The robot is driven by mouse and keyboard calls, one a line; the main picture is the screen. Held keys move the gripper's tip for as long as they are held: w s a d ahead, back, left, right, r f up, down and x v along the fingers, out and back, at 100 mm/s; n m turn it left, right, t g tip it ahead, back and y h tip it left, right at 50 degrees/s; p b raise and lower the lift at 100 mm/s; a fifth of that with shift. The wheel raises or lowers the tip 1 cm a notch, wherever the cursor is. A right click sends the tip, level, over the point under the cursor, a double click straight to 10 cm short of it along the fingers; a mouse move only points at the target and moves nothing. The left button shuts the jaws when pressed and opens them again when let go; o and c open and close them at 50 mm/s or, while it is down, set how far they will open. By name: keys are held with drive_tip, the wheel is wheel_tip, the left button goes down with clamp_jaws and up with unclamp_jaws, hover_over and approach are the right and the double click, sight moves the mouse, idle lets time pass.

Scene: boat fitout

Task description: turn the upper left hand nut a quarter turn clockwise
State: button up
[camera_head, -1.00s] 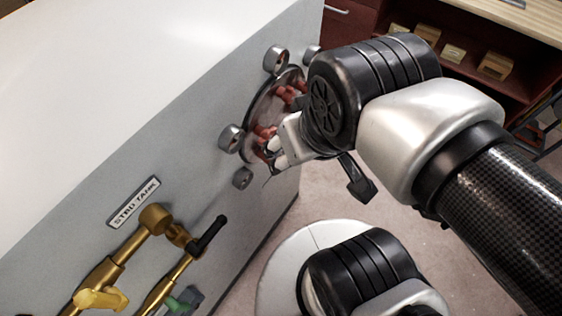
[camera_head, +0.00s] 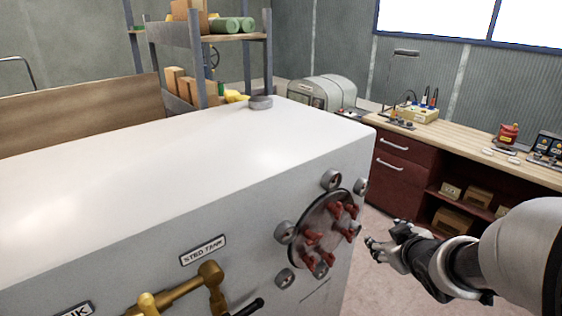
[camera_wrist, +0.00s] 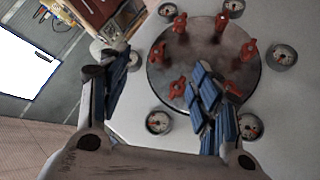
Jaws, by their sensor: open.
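The round hatch plate (camera_head: 326,222) is on the grey tank's side and carries several red wing nuts in a ring. The upper left hand nut appears to be the red nut (camera_head: 312,237) on the plate's left side, but the slanted view leaves this uncertain. In the wrist view the plate (camera_wrist: 205,55) and its nuts show upper right of centre; I cannot tell which is the named one there. My gripper (camera_head: 371,247) is open and empty, right of the plate and apart from it. In the wrist view its blue-padded fingers (camera_wrist: 160,70) are spread, the right one overlapping the plate's lower part.
Round gauge-like fittings (camera_head: 331,179) surround the plate. A wooden workbench (camera_head: 470,140) with red drawers stands behind, right. Open floor lies between tank and bench.

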wheel_tip(320, 180, down, 4)
drive_tip(key=w+n+y, duration=0.1)
drive_tip(key=w+y, duration=0.1)
drive_tip(key=n+t+y, duration=0.2)
drive_tip(key=t+y, duration=0.2)
drive_tip(key=y, duration=0.6)
approach(317, 240)
drive_tip(key=b+x, duration=0.3)
drive_tip(key=x, duration=0.8)
drive_tip(key=shift+c, duration=0.4)
drive_tip(key=c, duration=0.7)
drive_tip(key=shift+m, duration=0.5)
